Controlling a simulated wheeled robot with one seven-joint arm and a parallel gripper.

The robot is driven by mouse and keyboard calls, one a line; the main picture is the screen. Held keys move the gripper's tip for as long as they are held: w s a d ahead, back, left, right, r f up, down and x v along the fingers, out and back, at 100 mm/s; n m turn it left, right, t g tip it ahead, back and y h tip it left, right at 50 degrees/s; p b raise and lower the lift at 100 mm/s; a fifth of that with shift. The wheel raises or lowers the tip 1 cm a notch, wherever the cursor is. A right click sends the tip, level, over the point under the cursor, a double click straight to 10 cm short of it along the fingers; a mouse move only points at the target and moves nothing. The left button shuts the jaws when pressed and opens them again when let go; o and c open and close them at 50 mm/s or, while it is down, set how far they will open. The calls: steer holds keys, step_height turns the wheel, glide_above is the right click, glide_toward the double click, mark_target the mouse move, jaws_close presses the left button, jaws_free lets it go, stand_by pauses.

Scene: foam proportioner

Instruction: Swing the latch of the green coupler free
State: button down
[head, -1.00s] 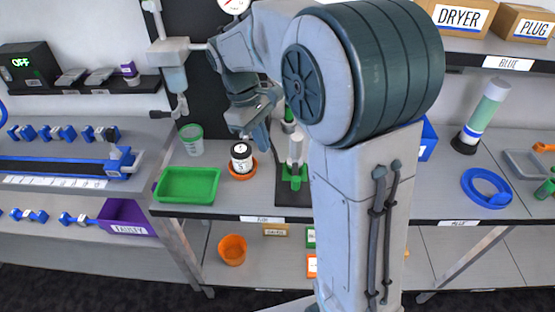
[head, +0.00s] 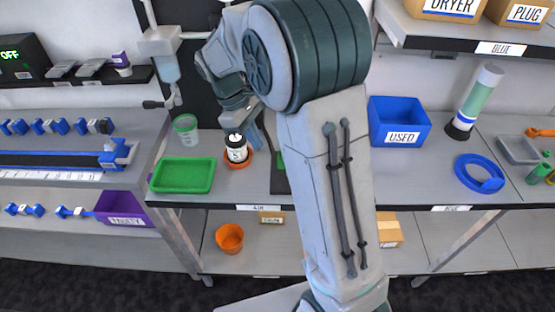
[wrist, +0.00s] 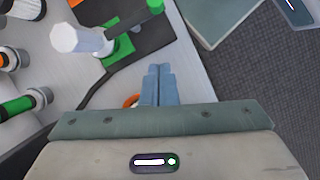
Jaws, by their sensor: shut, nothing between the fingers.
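My gripper (wrist: 160,70) is shut and empty; its two blue-grey fingers lie together over the bench in the wrist view. In the head view my gripper (head: 254,138) is beside a black-and-white jar (head: 236,152). A white upright post with a green clamp-like base (wrist: 118,50) stands on a dark plate, left of the fingertips and apart from them in the wrist view; this may be the green coupler. In the head view only a green sliver (head: 281,161) shows, the rest hidden behind my arm. I cannot make out the latch clearly.
A dark tube with green bands (wrist: 20,105) is at the wrist view's left. A partly hidden orange ring (wrist: 131,101) lies by my fingers. A green tray (head: 183,175) and a clear cup (head: 186,128) stand left on the bench. A blue bin (head: 399,122) stands right of my arm.

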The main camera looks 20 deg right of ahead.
steer(key=shift+s+d+f+p, duration=0.3)
steer(key=shift+s+d+f, duration=0.7)
steer(key=shift+d+f, duration=0.25)
steer(key=shift+s+d+f+p, duration=0.25)
steer(key=shift+s+d+f, duration=0.8)
steer(key=shift+f, duration=0.3)
